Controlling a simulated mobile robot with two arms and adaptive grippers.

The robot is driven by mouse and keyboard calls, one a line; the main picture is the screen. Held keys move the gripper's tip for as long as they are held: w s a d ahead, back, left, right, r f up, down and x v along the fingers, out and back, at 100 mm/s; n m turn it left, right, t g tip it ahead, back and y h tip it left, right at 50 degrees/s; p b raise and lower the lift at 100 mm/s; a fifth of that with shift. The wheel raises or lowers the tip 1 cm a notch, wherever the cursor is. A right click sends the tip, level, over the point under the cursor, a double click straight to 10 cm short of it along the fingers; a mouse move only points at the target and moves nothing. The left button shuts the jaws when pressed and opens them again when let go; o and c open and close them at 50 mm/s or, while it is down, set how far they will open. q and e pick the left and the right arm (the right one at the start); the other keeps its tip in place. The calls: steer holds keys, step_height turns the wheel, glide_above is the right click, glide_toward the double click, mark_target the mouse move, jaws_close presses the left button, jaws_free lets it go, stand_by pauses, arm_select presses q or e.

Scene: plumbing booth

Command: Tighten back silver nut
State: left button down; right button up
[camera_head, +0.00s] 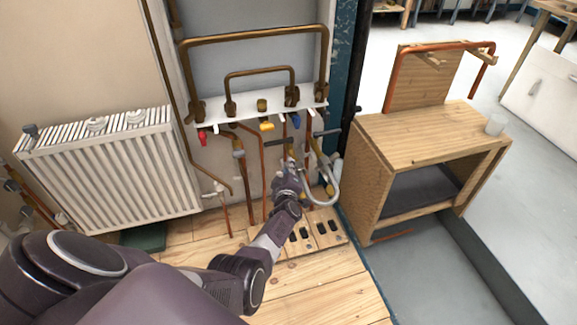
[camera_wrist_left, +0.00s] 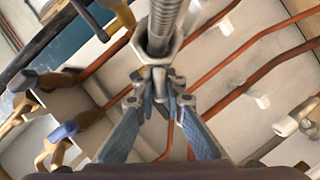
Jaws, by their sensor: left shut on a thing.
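My left gripper (camera_head: 289,168) reaches the pipework at the lower right of the wall panel in the head view. In the left wrist view its two fingertips (camera_wrist_left: 156,84) are closed together at the silver nut (camera_wrist_left: 157,47). The nut is a hex collar around the end of a ribbed silver hose (camera_wrist_left: 166,14). The gripper is shut on the nut, though the exact contact is partly hidden by the fingers. In the head view the nut is hidden behind the gripper, and a curved silver hose (camera_head: 335,194) hangs just right of it. My right gripper is not in view.
Copper pipes (camera_head: 262,182) run down the wall beside the gripper. A white bracket (camera_head: 275,105) with valves is above it. A white radiator (camera_head: 110,170) stands at the left. A wooden cabinet (camera_head: 430,140) stands at the right. The wooden floor (camera_head: 325,290) in front is largely clear.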

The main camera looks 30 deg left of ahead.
arm_select(q)
steer(key=c, duration=2.3)
jaws_free()
steer(key=shift+d, duration=0.1)
steer(key=shift+o, duration=0.2)
